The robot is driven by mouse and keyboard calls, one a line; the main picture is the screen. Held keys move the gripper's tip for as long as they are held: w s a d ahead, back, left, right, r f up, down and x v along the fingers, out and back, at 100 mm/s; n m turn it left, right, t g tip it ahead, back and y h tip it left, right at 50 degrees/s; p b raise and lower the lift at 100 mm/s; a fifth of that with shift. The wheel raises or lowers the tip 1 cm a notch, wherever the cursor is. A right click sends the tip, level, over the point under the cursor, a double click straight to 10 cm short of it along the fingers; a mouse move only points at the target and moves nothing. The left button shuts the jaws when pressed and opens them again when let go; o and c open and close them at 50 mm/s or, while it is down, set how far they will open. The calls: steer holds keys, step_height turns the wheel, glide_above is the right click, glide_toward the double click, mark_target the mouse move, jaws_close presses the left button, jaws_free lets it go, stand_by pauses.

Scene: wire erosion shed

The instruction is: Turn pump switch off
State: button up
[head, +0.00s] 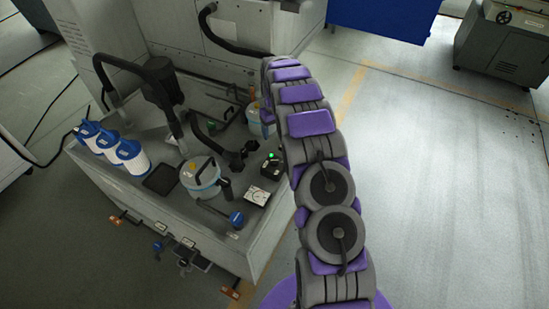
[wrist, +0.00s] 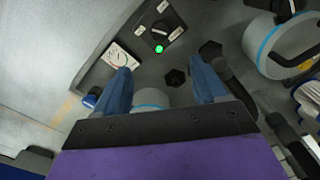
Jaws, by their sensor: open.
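The pump switch (wrist: 163,25) is a dark box with a black rotary knob, pale labels around it and a lit green lamp (wrist: 158,49). In the wrist view it is at the top, just beyond my fingertips. In the head view the switch box (head: 272,168) stands on the tank unit's top, near its right edge, with the green lamp lit. My gripper (wrist: 160,68) is open, with two blue fingers apart and nothing between them, not touching the switch. I cannot read the labels or tell the knob's position.
In the head view, blue-capped white filters (head: 132,157), another canister (head: 203,178) and black hoses crowd the tank unit (head: 160,208). Open floor lies right.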

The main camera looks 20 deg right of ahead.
mark_target(274, 160)
step_height(274, 160, down, 18)
steer(key=b, duration=0.3)
steer(key=shift+w+b, duration=0.1)
steer(key=shift+b, duration=0.25)
steer(key=shift+r, duration=0.1)
steer(key=c, duration=1.1)
steer(key=shift+o, duration=0.2)
